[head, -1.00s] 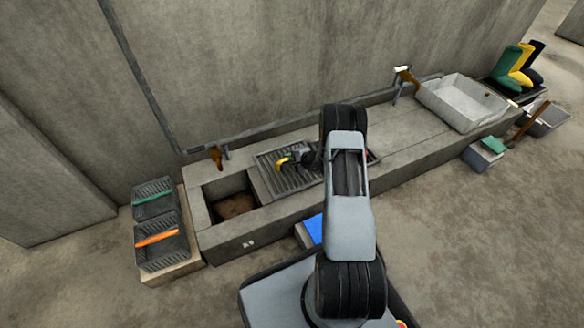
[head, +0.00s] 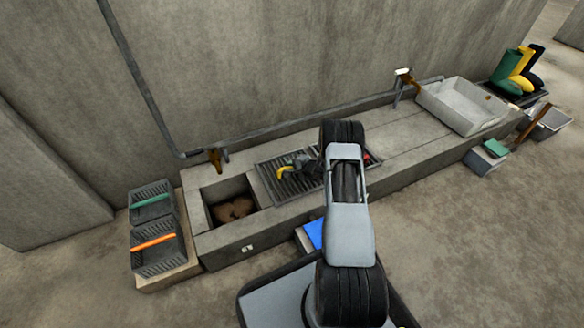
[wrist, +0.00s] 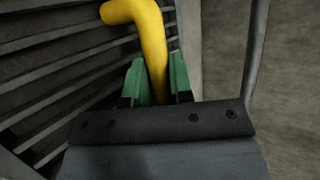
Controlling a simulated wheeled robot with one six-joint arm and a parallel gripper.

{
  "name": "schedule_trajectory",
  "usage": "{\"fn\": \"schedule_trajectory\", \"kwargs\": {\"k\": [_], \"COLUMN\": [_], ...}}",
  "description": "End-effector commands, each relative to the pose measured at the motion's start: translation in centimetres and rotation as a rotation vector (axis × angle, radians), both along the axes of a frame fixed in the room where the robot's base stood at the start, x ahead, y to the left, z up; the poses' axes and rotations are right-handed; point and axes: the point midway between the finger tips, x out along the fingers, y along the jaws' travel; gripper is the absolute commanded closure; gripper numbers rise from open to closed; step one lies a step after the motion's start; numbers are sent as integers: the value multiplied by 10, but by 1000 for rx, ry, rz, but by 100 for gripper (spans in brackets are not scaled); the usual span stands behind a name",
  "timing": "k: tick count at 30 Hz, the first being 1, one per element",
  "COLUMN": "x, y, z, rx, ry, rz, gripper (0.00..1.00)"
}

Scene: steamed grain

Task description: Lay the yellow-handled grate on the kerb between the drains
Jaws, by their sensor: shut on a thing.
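The yellow-handled grate (head: 268,178) is a dark slatted panel over the kerb (head: 225,245), just right of the open left drain (head: 233,212). I cannot tell whether it rests on the kerb or hangs slightly above it. My gripper (head: 291,167) is shut on its yellow handle (head: 282,173). In the wrist view, the green finger pads of my gripper (wrist: 157,88) sit on both sides of the yellow handle (wrist: 150,45), with the grate's slats (wrist: 45,70) to the left. My arm hides the grate's right side and the kerb behind it. The left drain holds something brown.
A brown tap (head: 217,157) stands behind the left drain. A pale basin (head: 462,103) is at the far right end.

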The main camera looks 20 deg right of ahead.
Motion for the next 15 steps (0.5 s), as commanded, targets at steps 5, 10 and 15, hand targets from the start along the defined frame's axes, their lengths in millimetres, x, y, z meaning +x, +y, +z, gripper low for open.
{"fn": "schedule_trajectory", "kwargs": {"k": [5, 10, 15], "x": [0, 0, 0], "y": [0, 0, 0], "z": [-2, -2, -2], "rx": [0, 0, 0], "ry": [0, 0, 0], "rz": [0, 0, 0], "gripper": [71, 55, 54]}}
